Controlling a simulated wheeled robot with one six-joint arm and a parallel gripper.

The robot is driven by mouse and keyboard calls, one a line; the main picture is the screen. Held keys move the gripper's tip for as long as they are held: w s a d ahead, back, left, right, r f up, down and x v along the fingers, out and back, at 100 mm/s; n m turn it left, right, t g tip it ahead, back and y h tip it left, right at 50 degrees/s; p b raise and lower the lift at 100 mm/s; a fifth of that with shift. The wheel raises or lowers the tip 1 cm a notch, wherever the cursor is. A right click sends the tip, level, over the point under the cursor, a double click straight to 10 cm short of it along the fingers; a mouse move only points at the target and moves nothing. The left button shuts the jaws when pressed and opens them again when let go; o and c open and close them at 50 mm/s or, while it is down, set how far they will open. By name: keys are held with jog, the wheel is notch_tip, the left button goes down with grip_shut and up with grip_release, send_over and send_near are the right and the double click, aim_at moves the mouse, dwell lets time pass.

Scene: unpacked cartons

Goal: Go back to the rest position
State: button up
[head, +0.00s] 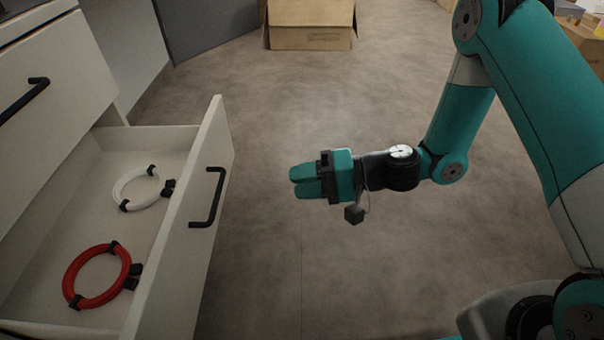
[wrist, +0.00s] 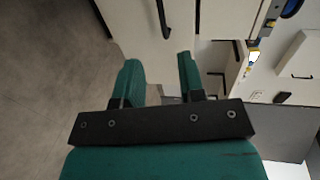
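My gripper (head: 294,181) hangs in free air over the floor, to the right of the open drawer's front, with its fingers pointing left. In the wrist view my gripper (wrist: 158,66) has its two teal fingers apart with nothing held between them. My arm reaches in from the right side of the head view and is bent at the elbow.
A drawer (head: 221,135) stands pulled out of the white cabinet, with a black handle (head: 208,197). Inside lie a white coiled cable (head: 121,190) and a red coiled cable (head: 70,278). A cardboard carton (head: 310,37) stands at the back. The middle floor is clear.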

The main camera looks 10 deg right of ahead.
jog(key=s+d+r+n+g+h+p, duration=0.1)
jog(key=s+d+r+n+h+p, duration=0.25)
jog(key=s+r, duration=0.4)
jog(key=s+d+r+n+h+p, duration=0.2)
jog(key=s+d+r+h, duration=0.15)
jog(key=r, duration=0.65)
jog(key=s+d+r+n+g+h+p, duration=0.1)
jog(key=s+d+r+n+h+p, duration=0.25)
jog(key=s+r, duration=0.4)
notch_tip(320, 180, up, 38)
jog(key=w+a+p, duration=0.1)
jog(key=p, duration=3.5)
jog(key=shift+w+r+m+h, duration=0.15)
jog(key=shift+w+m+h, duration=0.1)
jog(key=shift+m+h, duration=0.1)
